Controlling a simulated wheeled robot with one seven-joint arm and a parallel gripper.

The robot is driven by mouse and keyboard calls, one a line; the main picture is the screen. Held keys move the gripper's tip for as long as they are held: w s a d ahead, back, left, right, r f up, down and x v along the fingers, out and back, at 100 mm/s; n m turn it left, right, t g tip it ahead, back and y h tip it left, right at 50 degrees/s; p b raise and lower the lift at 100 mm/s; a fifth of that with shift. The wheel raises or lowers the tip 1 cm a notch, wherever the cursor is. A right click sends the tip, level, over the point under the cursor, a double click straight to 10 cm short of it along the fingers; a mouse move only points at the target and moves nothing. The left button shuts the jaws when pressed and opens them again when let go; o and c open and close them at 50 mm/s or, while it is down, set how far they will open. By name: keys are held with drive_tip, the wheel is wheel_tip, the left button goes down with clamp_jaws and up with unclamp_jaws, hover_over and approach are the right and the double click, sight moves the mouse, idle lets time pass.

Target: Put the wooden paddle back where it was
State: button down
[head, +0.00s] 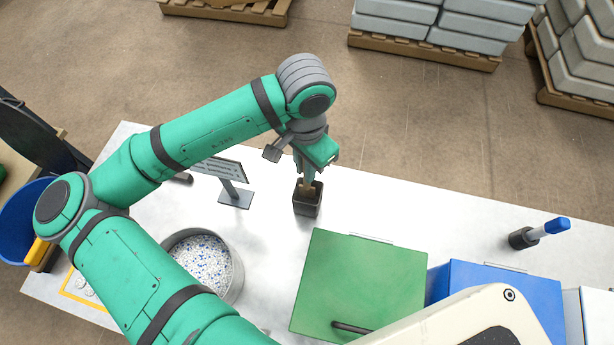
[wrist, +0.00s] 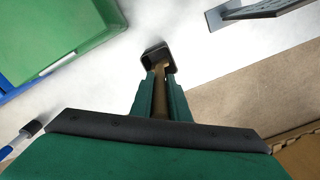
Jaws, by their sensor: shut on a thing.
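The wooden paddle (wrist: 160,88) is a brown stick held between the two green fingers of my gripper (wrist: 161,88) in the wrist view. Its lower end goes into the opening of a small dark square holder (wrist: 155,54). In the head view my gripper (head: 307,180) points down just above the holder (head: 307,206), and a short piece of the paddle (head: 307,187) shows at the holder's mouth. The paddle looks upright. How deep it sits, and whether it touches the bottom, is hidden.
A green box (head: 360,285) stands in front of the holder, with a blue box (head: 500,290) to its right. A round tub of white and blue pellets (head: 203,262) and a sign on a stand (head: 235,196) are to the left.

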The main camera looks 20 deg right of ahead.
hover_over(306, 190)
drive_tip(key=f, duration=0.4)
drive_tip(key=shift+w+d+f, duration=0.2)
drive_tip(key=shift+w+d, duration=0.1)
drive_tip(key=shift+w, duration=0.1)
drive_tip(key=shift+w+f, duration=0.1)
drive_tip(key=shift+f, duration=0.3)
drive_tip(key=shift+d+f, duration=0.1)
drive_tip(key=shift+f, duration=0.1)
drive_tip(key=c, duration=1.7)
unclamp_jaws()
drive_tip(key=shift+a, duration=0.2)
drive_tip(key=shift+r, duration=0.1)
